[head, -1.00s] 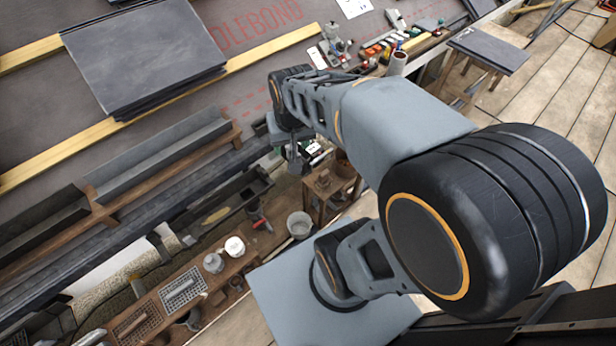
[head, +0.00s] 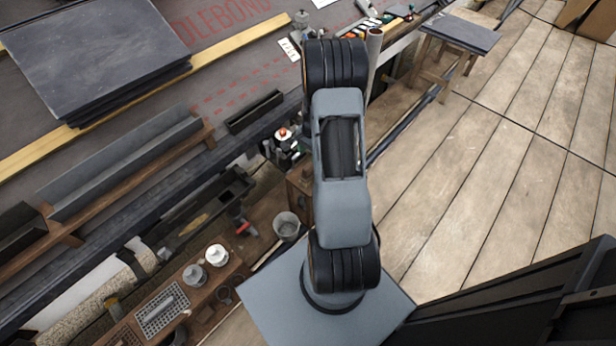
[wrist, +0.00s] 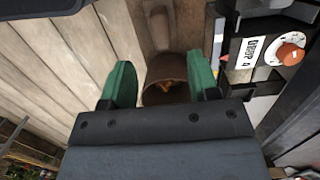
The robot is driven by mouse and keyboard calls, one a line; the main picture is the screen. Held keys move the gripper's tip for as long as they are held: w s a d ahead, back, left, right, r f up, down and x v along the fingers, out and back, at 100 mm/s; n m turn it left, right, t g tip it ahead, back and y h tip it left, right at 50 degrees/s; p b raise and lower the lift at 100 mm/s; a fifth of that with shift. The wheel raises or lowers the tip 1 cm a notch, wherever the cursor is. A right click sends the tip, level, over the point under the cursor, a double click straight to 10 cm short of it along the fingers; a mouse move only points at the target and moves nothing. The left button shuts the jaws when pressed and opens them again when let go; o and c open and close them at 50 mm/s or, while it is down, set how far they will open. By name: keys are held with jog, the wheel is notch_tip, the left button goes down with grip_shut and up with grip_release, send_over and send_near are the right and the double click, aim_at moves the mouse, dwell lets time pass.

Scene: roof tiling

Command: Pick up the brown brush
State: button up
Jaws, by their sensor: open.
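My gripper (wrist: 160,80) shows in the wrist view with two green fingers apart and nothing clasped between them. A brown object (wrist: 165,68) with a narrower tan upper part and a dark, rounded lower part lies beyond and between the fingers. It may be the brown brush, but I cannot tell for sure. Its lower edge is hidden by my gripper's dark body. In the head view my arm hides the gripper and the place beneath it.
In the head view, a grey bucket (head: 286,225) and a wooden bench with pots (head: 217,255) lie left of my arm. Slates (head: 95,60) are stacked upper left.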

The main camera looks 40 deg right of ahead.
aim_at(308, 166)
jog(key=f+b, duration=0.1)
jog(key=f, duration=0.2)
jog(key=f+b, duration=0.1)
jog(key=f, duration=0.2)
jog(key=a+f+b, duration=0.1)
jog(key=f, duration=0.2)
jog(key=shift+f, duration=0.3)
jog(key=c, duration=1)
jog(key=shift+r, duration=0.15)
grip_shut()
